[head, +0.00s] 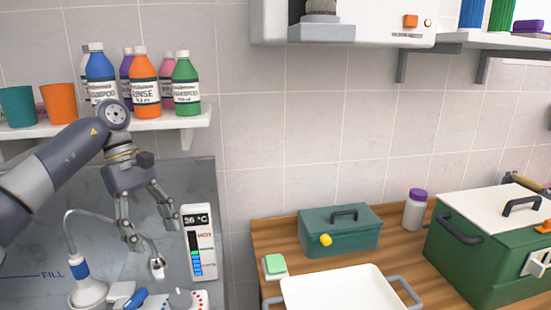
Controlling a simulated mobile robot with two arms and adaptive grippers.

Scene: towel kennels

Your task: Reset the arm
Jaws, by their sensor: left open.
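My left arm comes in from the left, in front of the shelf. My left gripper (153,240) hangs fingers-down with its fingers apart and nothing seen between them. It appears in front of the grey metal panel, just left of the temperature display (198,242) reading 36 °C. My right gripper is not in view.
A shelf (203,120) holds bottles, including a green one (186,88), and cups (58,103). On the wooden counter (275,236) stand a teal toolbox (340,232), a white tray (340,287), a purple-capped bottle (414,212) and a green lidded box (470,262). The wall's middle is clear.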

